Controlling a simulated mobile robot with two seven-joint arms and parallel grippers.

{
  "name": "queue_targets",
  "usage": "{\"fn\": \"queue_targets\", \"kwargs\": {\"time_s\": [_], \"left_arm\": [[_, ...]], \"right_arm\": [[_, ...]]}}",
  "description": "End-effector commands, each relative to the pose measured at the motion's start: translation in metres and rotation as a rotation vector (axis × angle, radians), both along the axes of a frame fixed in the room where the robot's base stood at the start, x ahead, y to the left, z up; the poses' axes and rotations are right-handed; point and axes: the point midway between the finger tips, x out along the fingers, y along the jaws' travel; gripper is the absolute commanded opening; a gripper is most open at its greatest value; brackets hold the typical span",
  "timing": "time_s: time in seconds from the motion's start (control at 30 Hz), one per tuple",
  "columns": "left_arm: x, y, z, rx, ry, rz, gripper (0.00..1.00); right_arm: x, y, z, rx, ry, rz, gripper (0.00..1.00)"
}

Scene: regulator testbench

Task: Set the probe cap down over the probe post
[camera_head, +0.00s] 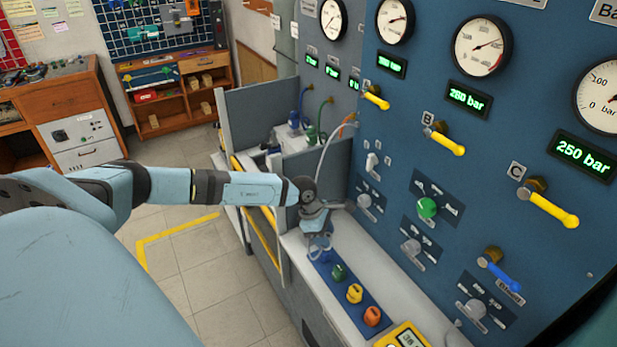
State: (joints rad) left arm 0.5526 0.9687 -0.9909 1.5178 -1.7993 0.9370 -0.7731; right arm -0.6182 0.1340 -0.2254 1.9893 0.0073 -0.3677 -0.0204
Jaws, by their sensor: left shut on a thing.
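My left gripper (317,228) points down over the far end of a blue strip (325,277) on the pale bench ledge. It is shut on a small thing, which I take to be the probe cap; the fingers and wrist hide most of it. A blue piece (319,246) shows just under the fingers, and I cannot tell whether it is held or stands on the strip. I cannot make out the probe post. My right gripper is not in view.
A yellow meter (404,337) lies at the near end. The blue panel (440,80) with gauges and yellow-handled valves rises on the right.

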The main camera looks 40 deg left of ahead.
Motion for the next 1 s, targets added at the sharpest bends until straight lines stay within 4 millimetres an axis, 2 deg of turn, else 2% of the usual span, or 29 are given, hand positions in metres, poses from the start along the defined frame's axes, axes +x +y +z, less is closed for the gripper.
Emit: {"fn": "queue_targets", "kwargs": {"time_s": [0.03, 0.2, 0.4, 0.5, 0.77, 1.0], "left_arm": [[0.005, 0.013, 0.002, 0.003, -0.002, 0.098, 0.14], [0.021, 0.049, 0.008, 0.003, -0.005, 0.414, 0.14], [0.034, 0.082, 0.014, 0.002, -0.002, 0.687, 0.14], [0.037, 0.093, 0.017, 0.001, 0.0, 0.768, 0.14], [0.039, 0.099, 0.015, -0.001, 0.003, 0.831, 0.14], [0.039, 0.099, 0.002, -0.001, 0.003, 0.829, 0.14]], "right_arm": [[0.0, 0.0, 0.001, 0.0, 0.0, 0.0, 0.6], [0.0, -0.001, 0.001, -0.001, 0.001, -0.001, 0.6], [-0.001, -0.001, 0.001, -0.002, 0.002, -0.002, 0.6], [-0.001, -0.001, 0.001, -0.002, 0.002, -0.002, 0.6], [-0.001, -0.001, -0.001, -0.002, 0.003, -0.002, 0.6], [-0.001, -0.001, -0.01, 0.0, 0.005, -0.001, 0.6]]}}
